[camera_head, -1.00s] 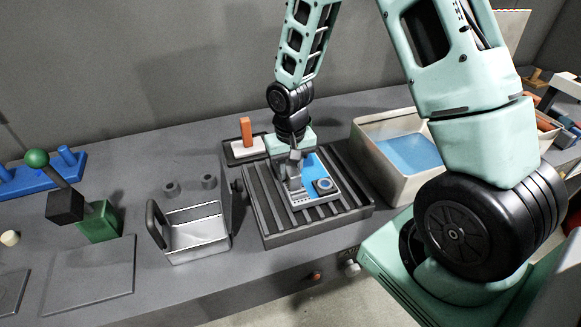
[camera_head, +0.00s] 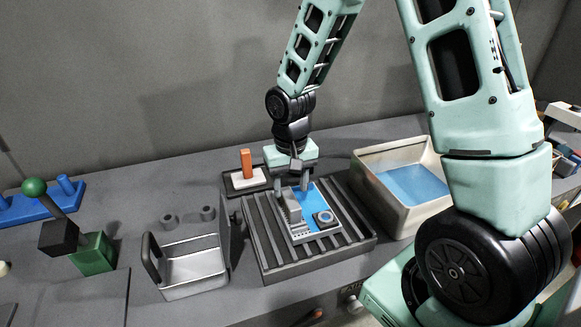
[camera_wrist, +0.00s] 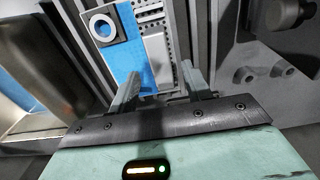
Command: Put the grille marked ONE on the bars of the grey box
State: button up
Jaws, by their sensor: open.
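A flat grille (camera_head: 328,205) with a blue face, a round dial, a perforated grey strip and an upright grey grip block lies on the dark bars of the grey box (camera_head: 264,237). I cannot read any ONE mark on it. My gripper (camera_head: 292,183) is open and empty, just above and behind the grip block. In the wrist view, the fingers of my gripper (camera_wrist: 163,88) are spread apart, with the grille (camera_wrist: 133,62) and its grip block beyond their tips. Whether a fingertip touches the grille I cannot tell.
A pale bin with a blue bottom (camera_head: 361,164) stands right of the box. A metal basket (camera_head: 195,268) stands left, near two small dark rings. A tray with an orange-handled piece (camera_head: 247,165) is behind. A green block with a lever (camera_head: 95,252) is further left.

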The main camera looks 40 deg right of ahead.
notch_tip(320, 180, up, 6)
jog(key=b, duration=0.1)
jog(key=s+a+r+n, duration=0.2)
jog(key=s+a+n, duration=0.3)
jog(key=s+a, duration=0.4)
jog(key=s+a+r+n, duration=0.1)
jog(key=s+a+n, duration=0.5)
jog(key=s+a, duration=0.3)
jog(key=s, duration=0.3)
jog(key=shift+a+r+y, duration=0.3)
jog(key=shift+a+r, duration=0.1)
jog(key=shift+d, duration=0.1)
